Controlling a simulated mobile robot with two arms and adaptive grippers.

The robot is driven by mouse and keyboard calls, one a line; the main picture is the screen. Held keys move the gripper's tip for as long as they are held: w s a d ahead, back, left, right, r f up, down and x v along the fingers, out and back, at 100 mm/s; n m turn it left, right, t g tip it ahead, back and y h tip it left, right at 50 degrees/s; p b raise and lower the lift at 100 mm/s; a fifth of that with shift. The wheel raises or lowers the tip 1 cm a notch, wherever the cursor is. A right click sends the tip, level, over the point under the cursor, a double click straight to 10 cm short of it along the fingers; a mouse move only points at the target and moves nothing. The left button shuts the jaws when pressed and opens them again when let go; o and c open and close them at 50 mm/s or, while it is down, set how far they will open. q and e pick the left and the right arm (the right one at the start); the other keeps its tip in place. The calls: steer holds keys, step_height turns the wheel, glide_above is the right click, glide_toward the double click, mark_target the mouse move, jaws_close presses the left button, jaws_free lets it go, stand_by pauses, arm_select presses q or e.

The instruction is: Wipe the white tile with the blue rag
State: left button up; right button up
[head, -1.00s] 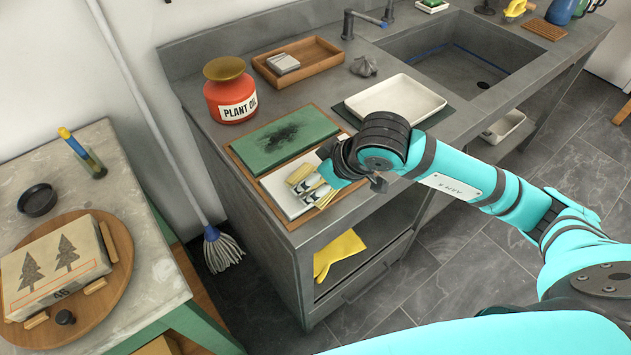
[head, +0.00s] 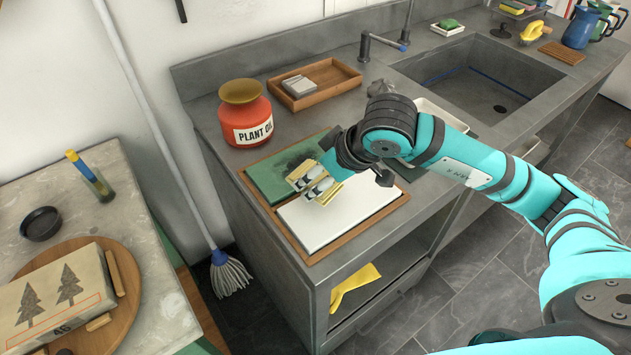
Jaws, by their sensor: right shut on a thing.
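The white tile (head: 340,219) lies in a wooden tray on the grey counter. Its visible face looks plain white. My right gripper (head: 314,186) is at the tile's back-left edge, where it borders a green slab (head: 270,180). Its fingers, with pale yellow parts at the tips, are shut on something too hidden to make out. I cannot see a blue rag, and I cannot tell whether the fingertips touch the tile. My left gripper is not in view.
A red plant oil jar (head: 245,115) stands behind the green slab, which has a dark smudge. A wooden tray (head: 314,93) with a grey block is further back. A sink (head: 470,85) is to the right.

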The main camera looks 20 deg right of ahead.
step_height(320, 180, up, 2)
steer(key=shift+w+r+p, duration=0.1)
steer(key=shift+r+p, duration=0.25)
steer(key=shift+p, duration=0.05)
steer(key=shift+r+p, duration=0.35)
steer(key=shift+r, duration=0.6)
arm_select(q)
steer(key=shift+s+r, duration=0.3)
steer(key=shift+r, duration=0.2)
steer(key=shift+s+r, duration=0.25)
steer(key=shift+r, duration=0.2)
arm_select(e)
steer(key=shift+r, duration=0.1)
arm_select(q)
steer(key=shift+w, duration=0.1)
